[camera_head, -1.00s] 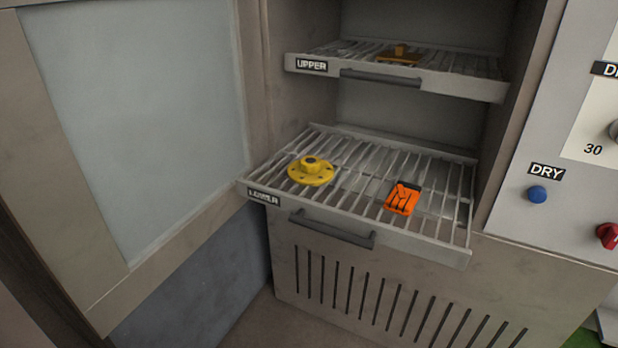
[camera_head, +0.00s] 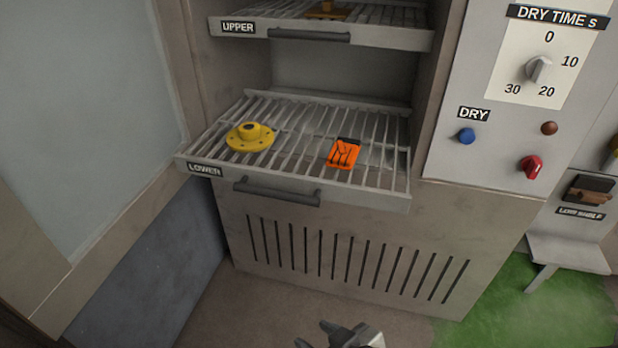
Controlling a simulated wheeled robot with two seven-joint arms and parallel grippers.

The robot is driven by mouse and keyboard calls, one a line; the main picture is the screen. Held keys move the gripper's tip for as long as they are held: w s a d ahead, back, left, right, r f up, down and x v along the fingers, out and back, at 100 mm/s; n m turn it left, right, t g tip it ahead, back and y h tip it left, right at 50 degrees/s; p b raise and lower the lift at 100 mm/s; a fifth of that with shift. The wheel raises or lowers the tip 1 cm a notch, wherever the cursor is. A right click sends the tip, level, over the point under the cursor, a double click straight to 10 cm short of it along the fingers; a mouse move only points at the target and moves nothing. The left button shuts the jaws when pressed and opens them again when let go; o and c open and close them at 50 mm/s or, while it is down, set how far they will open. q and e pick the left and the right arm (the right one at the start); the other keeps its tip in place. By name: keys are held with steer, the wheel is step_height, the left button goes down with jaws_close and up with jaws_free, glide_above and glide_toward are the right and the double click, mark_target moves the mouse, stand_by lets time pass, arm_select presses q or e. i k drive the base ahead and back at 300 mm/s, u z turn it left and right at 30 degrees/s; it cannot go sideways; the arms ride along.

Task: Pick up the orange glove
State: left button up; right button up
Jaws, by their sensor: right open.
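The orange glove (camera_head: 343,153) lies flat on the wire rack of the lower drawer (camera_head: 300,188), right of its middle, with a dark cuff at its far end. The lower drawer is pulled out of the cabinet. My right gripper (camera_head: 338,335) shows at the bottom edge of the head view, low in front of the cabinet, well below and apart from the glove. It is open, and only its dark fingers and part of its grey body show. My left gripper is not in view.
A yellow flanged part (camera_head: 250,137) sits on the same rack, left of the glove. The upper drawer (camera_head: 385,38) is above. The open cabinet door (camera_head: 90,130) stands at left. A control panel (camera_head: 500,150) is at right. Floor in front is clear.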

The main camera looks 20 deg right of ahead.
mark_target(342, 154)
steer(key=k, duration=0.55)
steer(key=z, duration=1.35)
steer(key=i, duration=0.9)
steer(key=u, duration=0.65)
